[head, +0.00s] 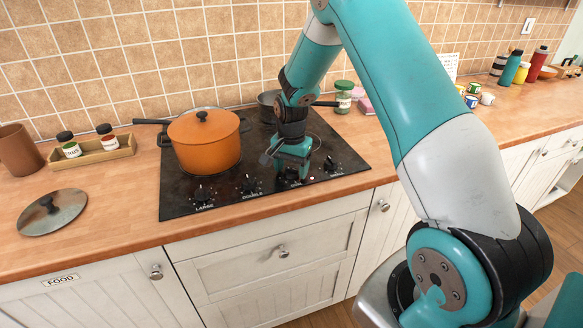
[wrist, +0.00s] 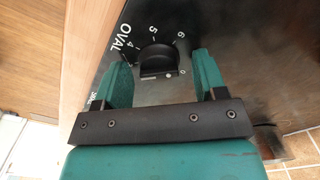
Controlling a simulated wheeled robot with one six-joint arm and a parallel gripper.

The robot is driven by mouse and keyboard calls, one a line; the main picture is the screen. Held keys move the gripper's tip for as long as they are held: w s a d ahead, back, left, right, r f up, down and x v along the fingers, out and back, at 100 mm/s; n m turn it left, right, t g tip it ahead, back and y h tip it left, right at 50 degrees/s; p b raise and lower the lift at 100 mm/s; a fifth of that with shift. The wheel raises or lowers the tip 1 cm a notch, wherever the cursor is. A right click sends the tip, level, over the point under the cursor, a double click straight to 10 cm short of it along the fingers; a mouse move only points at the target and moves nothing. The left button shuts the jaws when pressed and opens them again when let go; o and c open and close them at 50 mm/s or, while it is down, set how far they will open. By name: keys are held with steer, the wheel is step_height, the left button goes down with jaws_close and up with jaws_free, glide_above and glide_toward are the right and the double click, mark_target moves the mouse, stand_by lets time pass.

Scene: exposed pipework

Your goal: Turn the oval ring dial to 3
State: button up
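The oval ring dial (wrist: 157,62) is a round black knob beside the white word OVAL in the wrist view. The printed digits 4, 5, 6 and 0 show around it; its pointer direction cannot be made out. My gripper (wrist: 161,64) is open, with one teal finger to the left of the knob and one to the right. A gap shows between each finger and the knob. In the head view, my gripper (head: 290,163) is down at the front of the black hob (head: 180,205) and mostly hides this dial.
Other hob dials are the LARGE dial (head: 200,195), the DOUBLE dial (head: 250,185) and a right dial (head: 332,164). An orange pot (head: 205,145) stands close to the left of my gripper. A dark pan (head: 267,105) is behind it. A lid (head: 55,213) lies on the counter.

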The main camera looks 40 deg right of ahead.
mark_target(292, 168)
step_height(292, 168, up, 17)
steer(key=b, duration=0.2)
steer(key=shift+r, duration=0.2)
stand_by(0.6)
